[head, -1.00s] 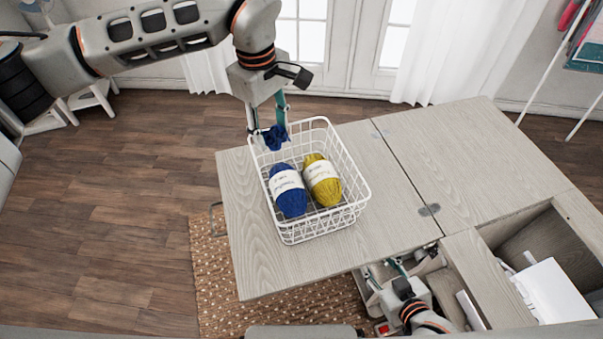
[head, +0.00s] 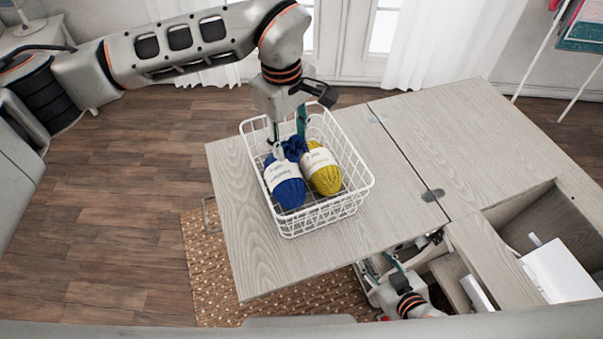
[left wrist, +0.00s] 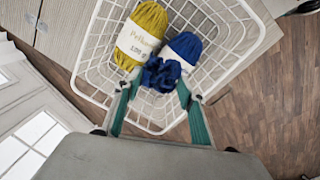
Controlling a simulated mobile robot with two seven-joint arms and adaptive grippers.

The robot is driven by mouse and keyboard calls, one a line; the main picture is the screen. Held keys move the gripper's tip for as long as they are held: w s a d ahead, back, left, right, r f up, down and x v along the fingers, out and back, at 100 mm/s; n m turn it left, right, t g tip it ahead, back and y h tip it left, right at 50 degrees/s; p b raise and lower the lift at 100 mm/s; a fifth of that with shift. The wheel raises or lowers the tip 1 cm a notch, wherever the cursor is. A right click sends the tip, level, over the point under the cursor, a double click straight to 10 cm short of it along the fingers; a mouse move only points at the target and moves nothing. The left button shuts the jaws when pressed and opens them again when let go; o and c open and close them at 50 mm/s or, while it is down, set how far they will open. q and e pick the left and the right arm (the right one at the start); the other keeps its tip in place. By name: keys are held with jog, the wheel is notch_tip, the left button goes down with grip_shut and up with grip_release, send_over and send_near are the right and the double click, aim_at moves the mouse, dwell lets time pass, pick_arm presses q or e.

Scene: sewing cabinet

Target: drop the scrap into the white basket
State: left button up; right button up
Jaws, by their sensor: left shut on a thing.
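The scrap is a crumpled dark blue piece (head: 294,147); it also shows in the left wrist view (left wrist: 161,74). My left gripper (head: 287,138) is shut on it and holds it inside the rim outline of the white basket (head: 322,224), at its far side. The scrap is close to the two yarn balls; I cannot tell whether it touches them. The basket is white wire and holds a blue yarn ball (head: 285,187) and a yellow yarn ball (head: 322,172). My right gripper (head: 388,268) is low by the cabinet front, partly hidden, its opening unclear.
The basket stands on the pale wood cabinet top (head: 420,130), which is clear to its right. An open compartment (head: 535,235) with a white item is at the lower right. A woven rug (head: 205,260) lies on the wooden floor.

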pick_arm(q)
jog(key=shift+f, duration=0.15)
jog(key=o, duration=0.7)
notch_tip(320, 180, up, 12)
jog(key=shift+s+a, duration=0.3)
dwell(0.4)
